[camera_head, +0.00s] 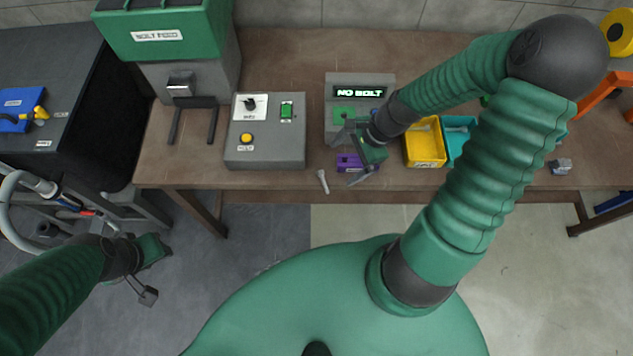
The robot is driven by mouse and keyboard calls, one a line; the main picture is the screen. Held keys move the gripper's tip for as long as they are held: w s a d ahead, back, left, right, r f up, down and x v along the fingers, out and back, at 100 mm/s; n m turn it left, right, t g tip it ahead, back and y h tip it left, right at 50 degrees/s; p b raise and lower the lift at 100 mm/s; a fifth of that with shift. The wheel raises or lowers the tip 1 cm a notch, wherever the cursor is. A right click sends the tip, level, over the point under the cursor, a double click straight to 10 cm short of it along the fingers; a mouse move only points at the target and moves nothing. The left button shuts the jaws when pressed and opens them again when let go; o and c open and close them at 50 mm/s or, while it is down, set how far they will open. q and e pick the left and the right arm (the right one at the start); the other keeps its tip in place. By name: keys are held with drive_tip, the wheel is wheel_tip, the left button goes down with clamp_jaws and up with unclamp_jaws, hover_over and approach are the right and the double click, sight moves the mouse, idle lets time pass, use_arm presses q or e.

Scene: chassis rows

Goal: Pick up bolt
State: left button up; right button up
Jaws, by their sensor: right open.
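A small pale bolt (323,181) lies near the front edge of the brown table, left of my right gripper. My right gripper (347,160) is over the table, in front of the grey box with the lit "NO BOLT" display (360,93). Its jaws are apart, with nothing seen between them. A purple block (350,162) is under or beside its fingers; whether they touch it I cannot tell. My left gripper (147,272) hangs over the floor at the lower left, off the table; its jaw opening is unclear.
A grey control box (265,148) with a knob and buttons stands left of the bolt. A green-topped bolt feeder (165,37) stands behind it. Yellow (425,144) and teal (456,133) bins stand to the right.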

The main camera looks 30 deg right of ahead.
approach(323, 182)
drive_tip(key=shift+w+a+f, duration=0.1)
drive_tip(key=shift+w+f, duration=0.05)
drive_tip(key=shift+f, duration=0.45)
drive_tip(key=shift+w+f, duration=0.15)
drive_tip(key=shift+f, duration=0.7)
drive_tip(key=x, duration=0.2)
drive_tip(key=a+x, duration=0.1)
drive_tip(key=x, duration=0.2)
drive_tip(key=shift+w+a, duration=0.1)
drive_tip(key=shift+d, duration=0.25)
drive_tip(key=c, duration=0.3)
drive_tip(key=shift+d, duration=0.15)
drive_tip(key=c, duration=0.5)
drive_tip(key=shift+a, duration=0.25)
drive_tip(key=c, duration=0.8)
use_arm(q)
drive_tip(key=shift+d, duration=0.4)
use_arm(e)
drive_tip(key=shift+c, duration=0.2)
